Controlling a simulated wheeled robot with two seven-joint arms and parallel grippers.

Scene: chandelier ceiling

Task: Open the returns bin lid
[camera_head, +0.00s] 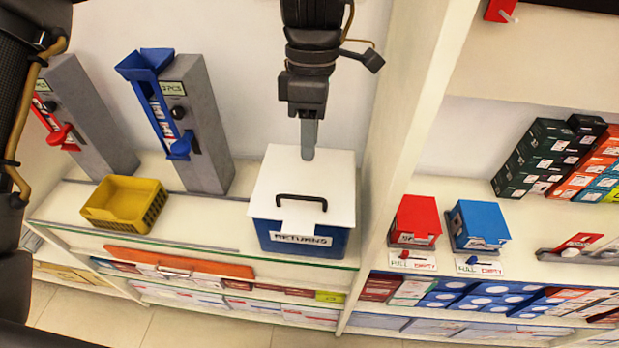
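The returns bin is a blue box (300,241) with a "RETURNS" label on its front, standing on the counter shelf. Its white lid (325,180) lies flat and closed on top. A black bar handle (301,198) is fixed near the lid's front edge. I cannot tell whether the fingertip touches the lid.
A yellow basket (124,205) and two grey dispensers (200,120) stand left of the bin. A white upright panel (400,130) is close on its right. Red (416,219) and blue (479,224) boxes stand beyond it. Stocked shelves lie below.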

